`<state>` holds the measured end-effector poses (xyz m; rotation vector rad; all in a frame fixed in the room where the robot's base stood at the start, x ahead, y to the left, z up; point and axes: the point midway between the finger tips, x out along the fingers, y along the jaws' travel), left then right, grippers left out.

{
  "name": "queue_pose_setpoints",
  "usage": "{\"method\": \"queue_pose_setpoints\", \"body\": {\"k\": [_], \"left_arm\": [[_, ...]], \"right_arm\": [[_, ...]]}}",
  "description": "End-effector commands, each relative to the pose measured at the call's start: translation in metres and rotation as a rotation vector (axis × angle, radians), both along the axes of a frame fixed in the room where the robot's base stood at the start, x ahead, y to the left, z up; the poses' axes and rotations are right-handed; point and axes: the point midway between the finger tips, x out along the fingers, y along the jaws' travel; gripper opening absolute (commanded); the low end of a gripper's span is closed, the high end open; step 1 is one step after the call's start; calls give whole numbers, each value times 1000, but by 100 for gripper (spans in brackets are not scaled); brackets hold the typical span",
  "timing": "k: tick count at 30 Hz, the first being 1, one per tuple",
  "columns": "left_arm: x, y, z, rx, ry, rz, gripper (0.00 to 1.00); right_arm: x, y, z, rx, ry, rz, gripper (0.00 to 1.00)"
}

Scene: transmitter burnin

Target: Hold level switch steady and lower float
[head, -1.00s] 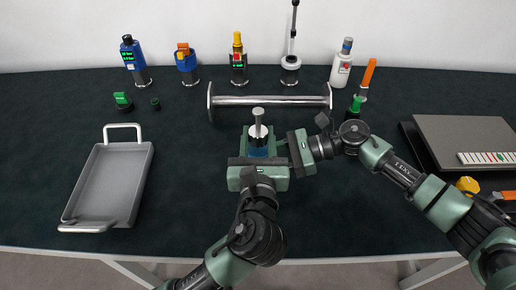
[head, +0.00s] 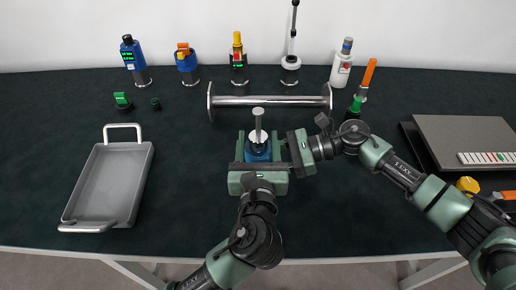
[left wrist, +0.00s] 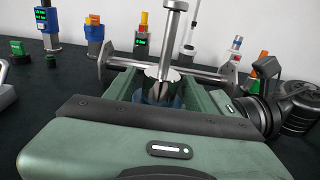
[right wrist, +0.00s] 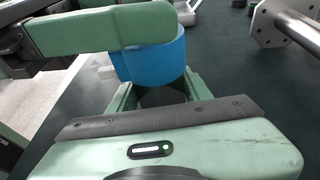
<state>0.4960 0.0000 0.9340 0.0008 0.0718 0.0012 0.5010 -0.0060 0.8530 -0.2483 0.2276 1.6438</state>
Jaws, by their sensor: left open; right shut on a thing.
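The level switch (head: 257,151) stands upright at the middle of the table, a blue cylindrical body with a steel stem (head: 258,124) on top. In the left wrist view a shiny metal piece, apparently the float (left wrist: 163,80), sits around the stem's lower end at the mouth of the blue body. My left gripper (head: 258,142) is open, with its fingers on either side of the switch. My right gripper (head: 284,153) comes from the right and is shut on the blue body (right wrist: 152,60). The contact is partly hidden by my left gripper.
A steel bar with end flanges (head: 270,100) lies just behind the switch. Several coloured instruments stand along the back. A grey tray (head: 146,175) lies at left, a grey slab (head: 465,135) at right. The table between tray and switch is clear.

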Motion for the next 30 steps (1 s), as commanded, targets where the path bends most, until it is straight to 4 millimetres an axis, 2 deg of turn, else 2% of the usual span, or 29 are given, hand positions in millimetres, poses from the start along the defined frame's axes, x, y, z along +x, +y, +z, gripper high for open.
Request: {"method": "queue_pose_setpoints", "body": {"k": [7,24,30], "left_arm": [[-5,-1,1,-1,-1,-2,55],[-48,0,4,0,0,-2,55],[-50,0,4,0,-2,-1,55]], "right_arm": [[0,0,0,0,0,0,7],[0,0,0,0,0,0,7],[0,0,0,0,0,0,7]]}}
